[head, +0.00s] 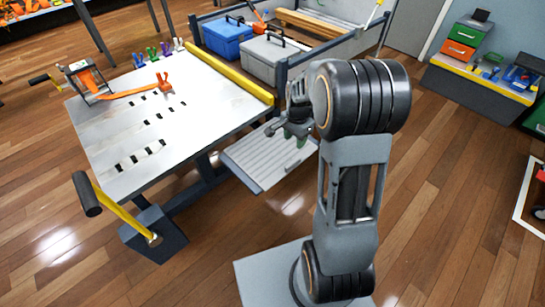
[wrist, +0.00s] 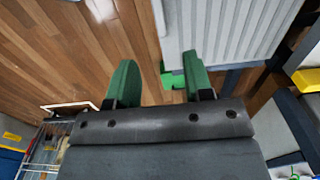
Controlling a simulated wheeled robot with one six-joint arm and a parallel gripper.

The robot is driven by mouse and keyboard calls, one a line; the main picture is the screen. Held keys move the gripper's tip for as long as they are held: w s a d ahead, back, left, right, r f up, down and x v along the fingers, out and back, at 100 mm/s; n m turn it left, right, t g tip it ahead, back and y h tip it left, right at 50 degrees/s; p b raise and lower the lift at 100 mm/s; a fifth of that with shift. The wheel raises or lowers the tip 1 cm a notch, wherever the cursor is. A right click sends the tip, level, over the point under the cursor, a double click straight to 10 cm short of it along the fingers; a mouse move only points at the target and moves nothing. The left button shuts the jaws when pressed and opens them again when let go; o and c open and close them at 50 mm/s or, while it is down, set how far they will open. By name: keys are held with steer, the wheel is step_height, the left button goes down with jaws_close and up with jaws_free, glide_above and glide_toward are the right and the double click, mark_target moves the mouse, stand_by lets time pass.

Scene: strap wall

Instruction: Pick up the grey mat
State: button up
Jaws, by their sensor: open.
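A light grey ribbed panel (head: 262,162) lies flat at the lower end of the cart, right of the white table. It is the only thing here that looks like a grey mat; I cannot tell whether it is loose. It fills the upper right of the wrist view (wrist: 235,25). My gripper (head: 298,138) appears over the panel's right part in the head view. In the wrist view its two green fingers (wrist: 160,82) are apart, with nothing clearly held. A small green patch shows between them near the panel's corner; what it is stays unclear.
The white slotted table (head: 190,125) with an orange strap (head: 130,94) and a yellow-handled lever (head: 115,208) stands left. A blue box (head: 228,37) and a grey box (head: 268,58) sit in the railed cart behind. Wooden floor is free at front right.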

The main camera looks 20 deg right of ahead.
steer(key=b, duration=0.2)
glide_above(293, 162)
step_height(293, 162, down, 8)
steer(key=shift+w+f, duration=0.15)
steer(key=shift+f+b, duration=1.4)
steer(key=shift+f, duration=1.25)
steer(key=shift+c, duration=0.4)
jaws_close()
